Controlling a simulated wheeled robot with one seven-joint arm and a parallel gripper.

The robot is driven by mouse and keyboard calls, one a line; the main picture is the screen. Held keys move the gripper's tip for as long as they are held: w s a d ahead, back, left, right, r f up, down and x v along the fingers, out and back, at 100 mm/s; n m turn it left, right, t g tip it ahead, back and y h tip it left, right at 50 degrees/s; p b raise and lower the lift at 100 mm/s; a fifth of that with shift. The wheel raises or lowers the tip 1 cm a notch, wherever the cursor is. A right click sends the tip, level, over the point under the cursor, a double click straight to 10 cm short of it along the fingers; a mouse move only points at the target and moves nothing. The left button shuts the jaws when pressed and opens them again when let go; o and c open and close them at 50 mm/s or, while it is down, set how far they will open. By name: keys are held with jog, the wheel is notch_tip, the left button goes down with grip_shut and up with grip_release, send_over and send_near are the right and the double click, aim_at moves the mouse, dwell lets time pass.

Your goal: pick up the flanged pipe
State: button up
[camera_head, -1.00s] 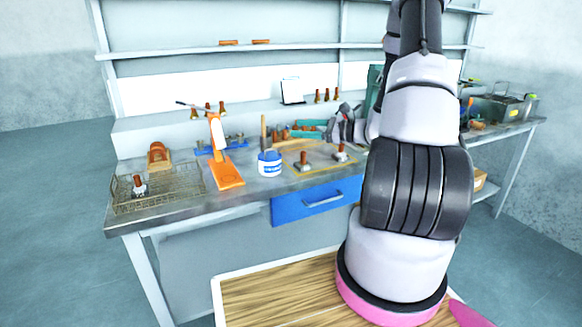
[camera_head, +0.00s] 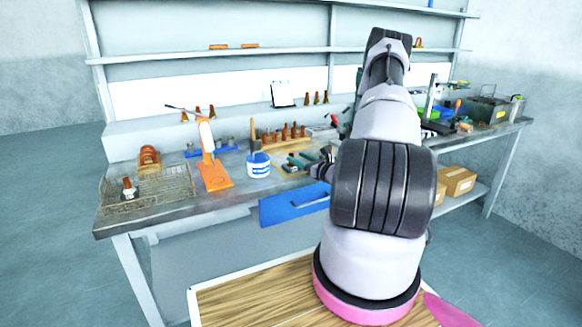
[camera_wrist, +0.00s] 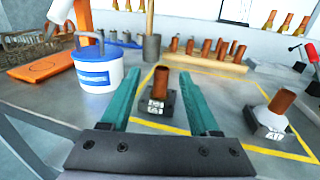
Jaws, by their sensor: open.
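A flanged pipe (camera_wrist: 158,95), a copper-brown tube upright on a grey block-like base with a marking, stands on the bench inside a yellow outline in the wrist view. A second similar one (camera_wrist: 272,115) stands to its right, slightly tilted in the picture. My gripper (camera_wrist: 160,74) is open, with teal fingers either side of the first pipe in the picture; I cannot tell whether they are level with it. Nothing is held. In the head view my gripper (camera_head: 302,161) is low over the outlined area and hides most of both pipes. Another such piece (camera_head: 129,190) stands in the wire basket.
A blue-and-white tub (camera_wrist: 98,68) stands left of the gripper. A wooden rack (camera_wrist: 200,64) of copper tubes is behind the outline. An orange stand (camera_head: 211,165) and the wire basket (camera_head: 165,193) are further left. Bench surface right of the outline is partly clear.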

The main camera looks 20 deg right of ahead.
aim_at(293, 156)
jog(key=x, duration=0.5)
jog(key=shift+d+f, duration=0.2)
grip_shut()
dwell(1.1)
